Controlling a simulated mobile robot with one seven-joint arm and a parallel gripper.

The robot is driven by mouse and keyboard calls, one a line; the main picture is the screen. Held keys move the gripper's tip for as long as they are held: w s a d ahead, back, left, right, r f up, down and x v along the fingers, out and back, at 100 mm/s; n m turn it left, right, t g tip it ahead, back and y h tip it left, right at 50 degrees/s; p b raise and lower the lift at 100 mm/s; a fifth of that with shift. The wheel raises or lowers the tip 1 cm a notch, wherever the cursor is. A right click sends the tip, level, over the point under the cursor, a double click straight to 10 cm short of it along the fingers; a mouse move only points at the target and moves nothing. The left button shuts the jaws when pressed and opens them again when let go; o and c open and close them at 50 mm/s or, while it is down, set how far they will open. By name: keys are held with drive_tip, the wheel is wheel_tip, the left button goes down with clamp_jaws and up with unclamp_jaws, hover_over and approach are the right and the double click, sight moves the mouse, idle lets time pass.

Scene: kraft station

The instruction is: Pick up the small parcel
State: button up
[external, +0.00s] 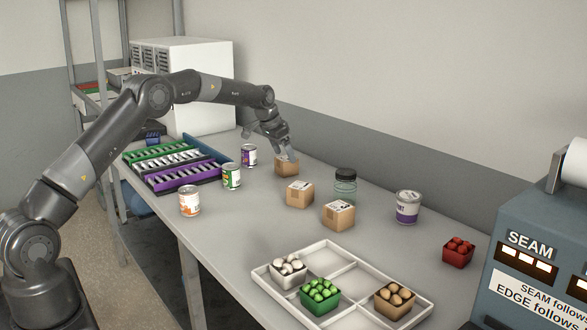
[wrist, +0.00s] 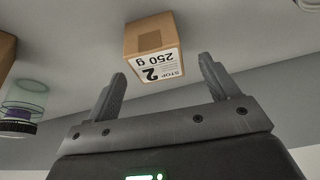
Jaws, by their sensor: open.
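A brown cardboard parcel (external: 286,168) stands on the table just below my gripper (external: 290,152) in the external view, partly hidden by it. In the wrist view this parcel (wrist: 150,40) has a white label reading "STOP 2 250 g", upside down. It lies beyond the gap between the two fingertips of my gripper (wrist: 162,75), which is open and empty. The fingers look apart from the parcel. Two more cardboard parcels stand nearer the camera, one in the middle (external: 299,195) and one further right (external: 339,216).
Cans (external: 231,177) and a purple rack (external: 185,177) are at left. A white divided tray (external: 285,257) holds small cartons in front. The wall runs behind the table.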

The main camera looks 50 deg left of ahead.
sight(286, 158)
drive_tip(key=x, duration=0.5)
drive_tip(key=shift+f, duration=0.1)
drive_tip(key=shift+c, duration=0.2)
drive_tip(key=c, duration=1.2)
drive_tip(key=shift+o, duration=0.2)
